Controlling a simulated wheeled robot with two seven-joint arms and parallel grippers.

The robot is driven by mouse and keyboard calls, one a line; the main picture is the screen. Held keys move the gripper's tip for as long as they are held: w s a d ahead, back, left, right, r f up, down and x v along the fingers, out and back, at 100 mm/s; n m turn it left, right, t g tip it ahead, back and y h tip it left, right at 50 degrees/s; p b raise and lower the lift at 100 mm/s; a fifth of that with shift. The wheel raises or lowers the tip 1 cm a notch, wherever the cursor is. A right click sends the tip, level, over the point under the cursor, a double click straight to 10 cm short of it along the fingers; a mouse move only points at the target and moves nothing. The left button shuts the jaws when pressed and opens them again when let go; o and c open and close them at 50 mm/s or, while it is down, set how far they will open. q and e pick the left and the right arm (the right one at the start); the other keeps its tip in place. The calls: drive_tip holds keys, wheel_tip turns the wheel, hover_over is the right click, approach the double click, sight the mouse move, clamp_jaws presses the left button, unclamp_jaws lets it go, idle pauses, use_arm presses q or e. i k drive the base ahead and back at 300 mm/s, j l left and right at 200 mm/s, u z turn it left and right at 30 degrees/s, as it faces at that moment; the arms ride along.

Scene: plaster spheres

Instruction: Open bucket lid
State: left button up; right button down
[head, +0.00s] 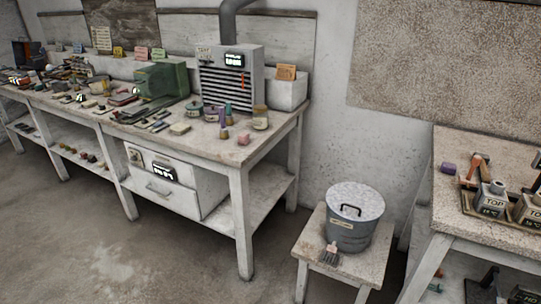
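A grey metal bucket (348,232) stands upright on a small pale stool (336,262) in the lower right of the head view. Its round light-grey lid (368,197) sits on top, covering the opening, with a dark arched handle (350,209) on it. A small label shows on the bucket's front. Neither of my grippers is in view, so nothing is seen touching the bucket or lid.
A long workbench (225,150) with several tools and jars stands to the left. Another table (450,222) with labelled blocks stands close on the right. The floor (130,262) at the front left is clear.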

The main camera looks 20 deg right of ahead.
sight(356, 202)
drive_tip(key=z, duration=1.3)
